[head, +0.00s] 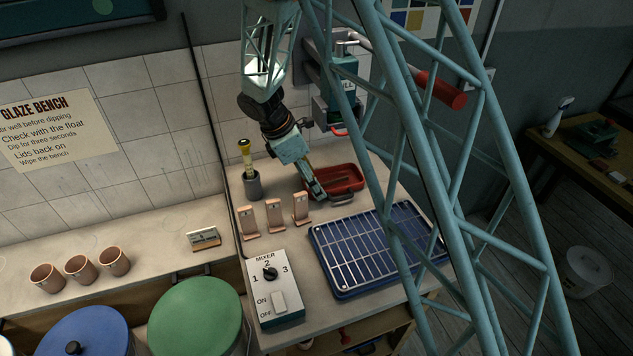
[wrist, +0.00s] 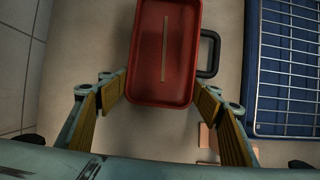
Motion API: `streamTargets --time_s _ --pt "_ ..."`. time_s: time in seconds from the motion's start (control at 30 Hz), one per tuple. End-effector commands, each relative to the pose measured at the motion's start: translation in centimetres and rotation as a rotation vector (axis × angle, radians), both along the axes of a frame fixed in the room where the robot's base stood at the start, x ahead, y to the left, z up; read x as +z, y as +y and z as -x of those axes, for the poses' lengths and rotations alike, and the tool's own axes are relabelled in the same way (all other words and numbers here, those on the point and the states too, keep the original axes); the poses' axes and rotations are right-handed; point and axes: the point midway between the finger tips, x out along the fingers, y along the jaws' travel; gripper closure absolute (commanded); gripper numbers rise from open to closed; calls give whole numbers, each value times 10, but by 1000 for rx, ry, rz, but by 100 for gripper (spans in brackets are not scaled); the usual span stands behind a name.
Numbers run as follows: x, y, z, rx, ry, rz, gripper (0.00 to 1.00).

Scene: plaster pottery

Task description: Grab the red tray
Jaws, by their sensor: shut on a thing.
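The red tray (head: 350,180) lies on the bench near the wall, at the far end of the right-hand worktop. In the wrist view the tray (wrist: 183,55) is shallow and rectangular, with a pale strip along its floor and a dark handle (wrist: 211,52) on its right side. My gripper (head: 319,192) reaches down at the tray's left end in the head view. In the wrist view the fingers of my gripper (wrist: 163,95) stand on either side of the tray's near end, closed on it. I cannot tell whether the tray is lifted off the bench.
A blue tray with a wire rack (head: 375,248) lies beside the red tray. Several pinkish stands (head: 275,215), a grey pot with a yellow float (head: 252,185) and a mixer switch box (head: 272,290) are close by. A wall-mounted device (head: 345,95) hangs behind.

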Motion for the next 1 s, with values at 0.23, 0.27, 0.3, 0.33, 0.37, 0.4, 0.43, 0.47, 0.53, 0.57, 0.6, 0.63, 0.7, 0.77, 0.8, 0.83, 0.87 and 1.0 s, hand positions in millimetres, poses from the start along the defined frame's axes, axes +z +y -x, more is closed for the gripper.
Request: streamTargets --time_s 0.23,0.27,0.3,0.33,0.37,0.4,0.43,0.47,0.53,0.57,0.6,0.63,0.7,0.77,0.8,0.83,0.87,1.0 --pt "20 -1 2 -1 -2 -1 53" --pt "23 -1 2 -1 -2 -1 53" --pt "28 -1 2 -1 -3 0 53" --pt "33 -1 2 0 -2 -1 53" --pt "37 -1 2 0 -3 -1 53" --pt "44 0 1 1 -4 -1 53" --pt "49 0 1 0 -4 -2 53" --pt "54 0 1 -1 -3 -1 53" --pt "64 -1 2 -1 -3 -1 53" --pt "68 0 1 0 -3 -1 53" --pt "73 0 1 0 -3 -1 53" --pt "77 0 1 0 -3 -1 53" --pt "84 -1 2 0 -2 -1 53" --pt "90 -1 2 -1 -1 0 53" --pt "93 -1 2 -1 -1 0 53" --pt "96 -1 2 0 -2 -1 53" --pt "99 -1 2 0 -2 -1 53" --pt "112 -1 2 -1 -1 0 53"
